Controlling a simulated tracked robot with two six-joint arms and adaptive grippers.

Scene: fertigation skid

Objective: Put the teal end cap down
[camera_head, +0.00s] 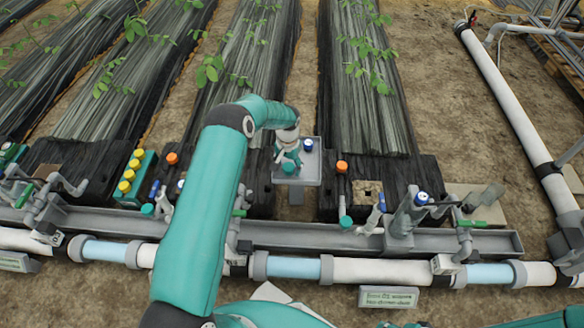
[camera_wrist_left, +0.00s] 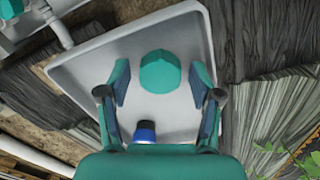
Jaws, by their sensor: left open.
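The teal end cap (camera_wrist_left: 160,72) sits on the light grey tray (camera_wrist_left: 95,72) in the left wrist view, with its faceted top toward the camera. My left gripper (camera_wrist_left: 159,84) is open, with one finger on each side of the cap and a visible gap to both. In the head view my left gripper (camera_head: 288,157) is over the tray (camera_head: 312,172), and a teal patch (camera_head: 288,168) under it may be the cap. A blue-topped piece (camera_wrist_left: 145,132) stands on the same tray; it also shows in the head view (camera_head: 308,145). My right gripper is not in view.
A teal block with yellow caps (camera_head: 133,178) stands left. Orange-capped pieces (camera_head: 342,167) flank the tray. A long grey channel (camera_head: 290,237) and a pipe with clear blue sections (camera_head: 293,267) run across in front. Plant rows (camera_head: 365,110) lie behind.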

